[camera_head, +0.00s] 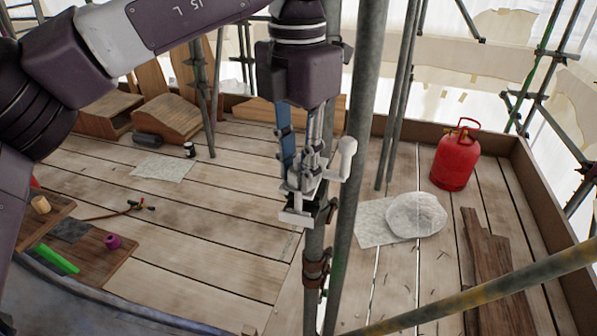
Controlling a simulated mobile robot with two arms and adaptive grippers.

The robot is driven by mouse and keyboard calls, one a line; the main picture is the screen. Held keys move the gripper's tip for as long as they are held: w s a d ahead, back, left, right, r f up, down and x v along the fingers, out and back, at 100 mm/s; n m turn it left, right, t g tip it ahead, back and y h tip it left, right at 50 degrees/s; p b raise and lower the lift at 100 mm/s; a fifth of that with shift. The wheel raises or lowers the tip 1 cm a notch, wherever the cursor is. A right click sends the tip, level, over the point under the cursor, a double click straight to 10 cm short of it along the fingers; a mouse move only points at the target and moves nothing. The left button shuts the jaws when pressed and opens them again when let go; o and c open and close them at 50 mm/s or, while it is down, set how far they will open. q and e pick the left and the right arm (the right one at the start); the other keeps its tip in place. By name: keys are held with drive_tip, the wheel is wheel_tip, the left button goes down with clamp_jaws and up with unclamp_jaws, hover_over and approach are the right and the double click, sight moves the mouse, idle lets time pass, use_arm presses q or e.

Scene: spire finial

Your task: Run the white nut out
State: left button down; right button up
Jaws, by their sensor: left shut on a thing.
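My left gripper (309,176) points straight down at the upright scaffold tubes in the middle of the head view. It is shut on a white part (345,158) that has a rounded, knob-like top end. A pale bar (297,217) shows just below the fingers, beside a dark fitting on the tube. I cannot tell which of these white pieces is the nut, because the fingers and the fitting overlap there. A rusty brown clamp (316,268) sits lower on the tube. My right gripper is not in view.
Scaffold tubes (358,170) stand close to the gripper's right, and a yellowish tube (500,290) slants across the lower right. A red gas bottle (455,158), a clear bag (416,215) and wooden boxes (170,118) stand on the plank deck. A green bar (56,259) lies at left.

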use_arm(q)
drive_tip(key=n+b, duration=0.2)
drive_tip(key=n, duration=0.5)
drive_tip(key=n+b, duration=0.1)
drive_tip(key=n, duration=0.2)
drive_tip(key=shift+n+b, duration=0.35)
drive_tip(key=shift+n, duration=0.05)
drive_tip(key=shift+r+n+b, duration=0.1)
drive_tip(key=shift+n+b, duration=0.3)
drive_tip(key=shift+n, duration=1)
drive_tip(key=c, duration=1.7)
unclamp_jaws()
drive_tip(key=shift+o, duration=0.2)
wheel_tip(320, 180, up, 12)
